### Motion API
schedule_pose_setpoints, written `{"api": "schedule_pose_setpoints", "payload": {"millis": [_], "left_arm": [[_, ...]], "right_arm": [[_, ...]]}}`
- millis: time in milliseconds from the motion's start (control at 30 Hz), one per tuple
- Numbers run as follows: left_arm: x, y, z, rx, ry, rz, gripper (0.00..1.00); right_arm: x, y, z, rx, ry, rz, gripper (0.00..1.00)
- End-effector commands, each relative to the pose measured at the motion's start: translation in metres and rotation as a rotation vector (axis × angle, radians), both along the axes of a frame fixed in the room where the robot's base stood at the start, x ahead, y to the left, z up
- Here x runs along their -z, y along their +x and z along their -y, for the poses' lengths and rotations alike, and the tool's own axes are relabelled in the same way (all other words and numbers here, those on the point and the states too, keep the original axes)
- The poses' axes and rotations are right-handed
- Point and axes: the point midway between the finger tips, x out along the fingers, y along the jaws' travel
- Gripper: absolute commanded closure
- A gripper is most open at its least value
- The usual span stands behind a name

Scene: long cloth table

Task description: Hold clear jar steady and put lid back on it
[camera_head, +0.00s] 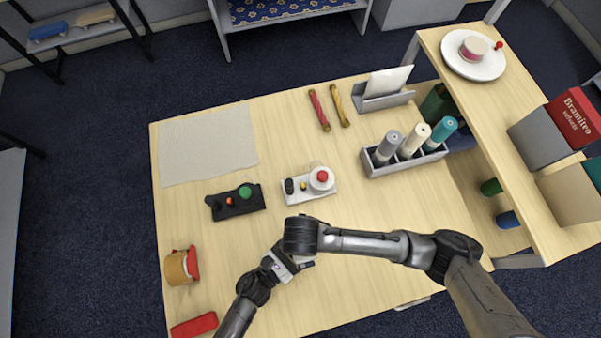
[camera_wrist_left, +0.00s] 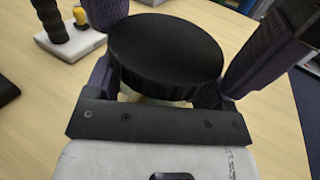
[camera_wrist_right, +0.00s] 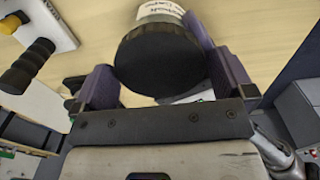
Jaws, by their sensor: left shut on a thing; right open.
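The black ribbed lid (camera_wrist_left: 165,48) sits over the mouth of the clear jar (camera_wrist_left: 150,98) in the left wrist view. Whether it is fully seated cannot be told. My left gripper (camera_head: 288,266) is shut on the jar near the table's front. My right gripper (camera_wrist_right: 158,62) is open, its fingers on either side of the lid, which also shows in the right wrist view (camera_wrist_right: 160,62). A pale lettered part of the jar (camera_wrist_right: 162,12) shows beyond the lid there. In the head view my right wrist hides the lid and most of the jar.
A white control box (camera_head: 325,190) with a red button and a black one (camera_head: 226,205) with a green button lie behind the grippers. A grey bottle rack (camera_head: 382,168) is further right.

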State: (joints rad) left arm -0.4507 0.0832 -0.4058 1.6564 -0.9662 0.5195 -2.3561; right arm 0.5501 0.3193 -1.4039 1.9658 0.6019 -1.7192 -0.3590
Motion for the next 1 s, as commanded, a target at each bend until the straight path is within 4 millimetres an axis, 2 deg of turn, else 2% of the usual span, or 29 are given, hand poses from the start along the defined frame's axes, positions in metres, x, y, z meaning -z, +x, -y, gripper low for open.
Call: {"api": "schedule_pose_setpoints", "payload": {"millis": [167, 600, 700, 800, 833, 933, 1000], "left_arm": [[0.0001, -0.0001, 0.0001, 0.000, 0.000, 0.000, 0.90], [0.0001, -0.0001, 0.0001, 0.000, 0.000, 0.000, 0.90], [0.0001, -0.0001, 0.0001, 0.000, 0.000, 0.000, 0.90], [0.0001, -0.0001, -0.0001, 0.000, 0.000, 0.000, 0.90], [0.0001, -0.0001, -0.0001, 0.000, 0.000, 0.000, 0.90], [0.0001, -0.0001, -0.0001, 0.000, 0.000, 0.000, 0.90], [0.0001, -0.0001, -0.0001, 0.000, 0.000, 0.000, 0.90]], "right_arm": [[0.0000, -0.0001, 0.0001, 0.000, 0.000, 0.000, 0.00], [-0.0002, 0.0000, 0.0001, 0.000, 0.000, 0.000, 0.41], [-0.0003, 0.0001, 0.0001, 0.005, 0.000, 0.000, 0.42], [-0.0003, 0.0001, 0.0001, 0.005, 0.000, 0.000, 0.42], [-0.0003, 0.0001, 0.0001, 0.005, 0.000, 0.000, 0.11], [-0.0003, 0.0001, 0.0001, 0.005, 0.000, 0.000, 0.01], [-0.0003, 0.0001, 0.0001, 0.005, 0.000, 0.000, 0.00]]}}
